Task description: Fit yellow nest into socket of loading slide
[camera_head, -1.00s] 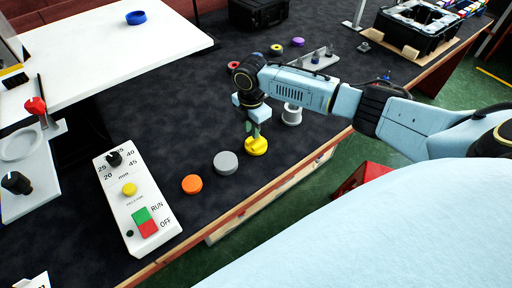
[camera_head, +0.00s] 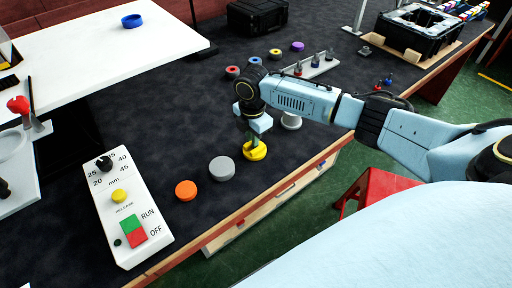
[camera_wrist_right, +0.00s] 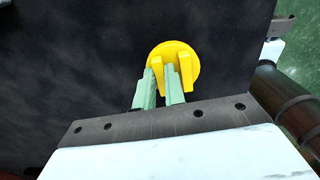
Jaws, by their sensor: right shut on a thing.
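The yellow nest (camera_head: 256,152) is a round disc with raised ridges, resting on the dark table near its front edge. It also shows in the right wrist view (camera_wrist_right: 188,52). My right gripper (camera_head: 251,141) points down at it from above; its green fingers (camera_wrist_right: 160,74) are shut on a raised ridge of the nest. At the far left, a white plate with a round recess (camera_head: 10,146) and a red-knobbed lever may be the loading slide; it is cut off by the picture edge. My left gripper is not in view.
Grey (camera_head: 221,168) and orange (camera_head: 186,190) discs lie left of the nest. A white control box (camera_head: 128,215) with buttons stands farther left. A grey spool-like piece (camera_head: 291,122) is close behind the right wrist. A white table (camera_head: 90,55) stands at back left.

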